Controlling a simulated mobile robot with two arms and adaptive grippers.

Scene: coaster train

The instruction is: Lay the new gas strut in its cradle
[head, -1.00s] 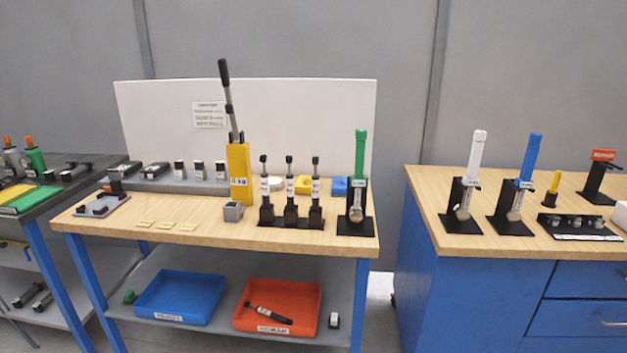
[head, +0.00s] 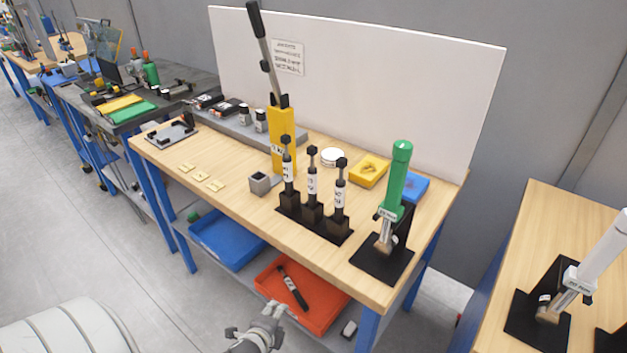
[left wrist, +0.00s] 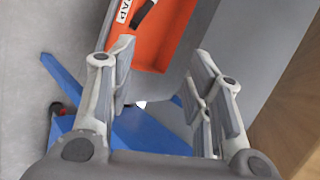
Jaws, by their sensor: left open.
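Three black gas struts with white labels (head: 312,180) stand upright in a black rack (head: 296,225) on the wooden bench; I cannot tell which is the new one. A grey plate with black holders (head: 172,132), which looks like the cradle, lies empty at the bench's left end. My left gripper (head: 258,322) is low in front of the bench, below its top. In the left wrist view its fingers (left wrist: 158,75) are apart, with nothing between them. My right gripper is out of view.
A red tray (head: 330,312) labelled SCRAP, holding a black strut (head: 293,287), and a blue tray (head: 228,245) are on the lower shelf. A green-handled tool (head: 396,180) stands at the bench's right end. Another bench (head: 535,225) is at right.

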